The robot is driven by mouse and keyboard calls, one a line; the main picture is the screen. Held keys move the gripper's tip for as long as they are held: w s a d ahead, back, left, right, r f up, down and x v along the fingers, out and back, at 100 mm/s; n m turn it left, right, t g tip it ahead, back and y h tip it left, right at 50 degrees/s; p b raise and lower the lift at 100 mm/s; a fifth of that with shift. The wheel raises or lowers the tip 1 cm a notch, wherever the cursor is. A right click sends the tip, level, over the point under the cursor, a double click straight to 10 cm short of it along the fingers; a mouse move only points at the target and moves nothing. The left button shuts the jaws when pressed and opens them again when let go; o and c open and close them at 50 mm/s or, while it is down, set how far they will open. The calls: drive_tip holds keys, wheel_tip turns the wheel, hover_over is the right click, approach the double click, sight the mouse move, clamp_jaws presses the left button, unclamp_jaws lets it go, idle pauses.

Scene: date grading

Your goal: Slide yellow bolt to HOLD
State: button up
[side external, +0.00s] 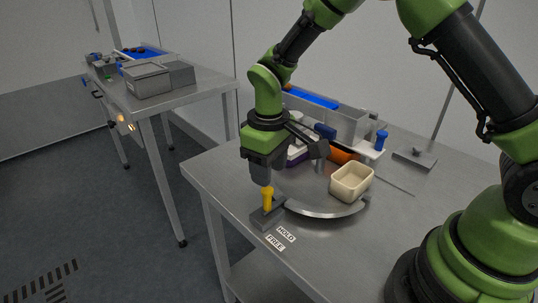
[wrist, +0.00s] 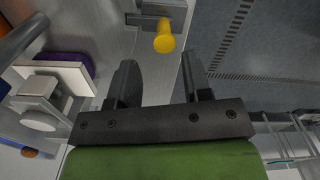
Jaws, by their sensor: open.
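The yellow bolt (side external: 267,198) stands up from a grey slotted block (side external: 262,221) near the table's front corner. Its knob also shows in the wrist view (wrist: 164,40), with the metal block behind it. The labels HOLD (side external: 286,233) and FREE (side external: 276,242) lie on the table beside the block. My gripper (side external: 264,181) is directly above the bolt, pointing down, fingers apart. In the wrist view my gripper (wrist: 159,62) is open and empty, and the knob appears beyond the fingertips, between their lines. I cannot tell whether a finger touches the knob.
A round metal turntable (side external: 318,207) carries a cream tub (side external: 351,182) to the right of the bolt. Behind it stand a grey trough (side external: 330,116) and an orange part (side external: 341,156). The table edge is close by the bolt block. A second bench (side external: 205,83) stands left.

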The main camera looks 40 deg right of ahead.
drive_tip(key=shift+r, duration=1.6)
drive_tip(key=shift+r, duration=0.35)
drive_tip(key=s+d+r+m+t+y, duration=0.1)
drive_tip(key=s+d+r+m+t, duration=0.1)
drive_tip(key=s+r, duration=0.6)
drive_tip(key=s+d+r+m+t+y, duration=0.1)
drive_tip(key=s+d+r+m+t, duration=0.1)
drive_tip(key=s+r+m+t, duration=0.3)
drive_tip(key=s+r, duration=0.3)
drive_tip(key=s, duration=0.3)
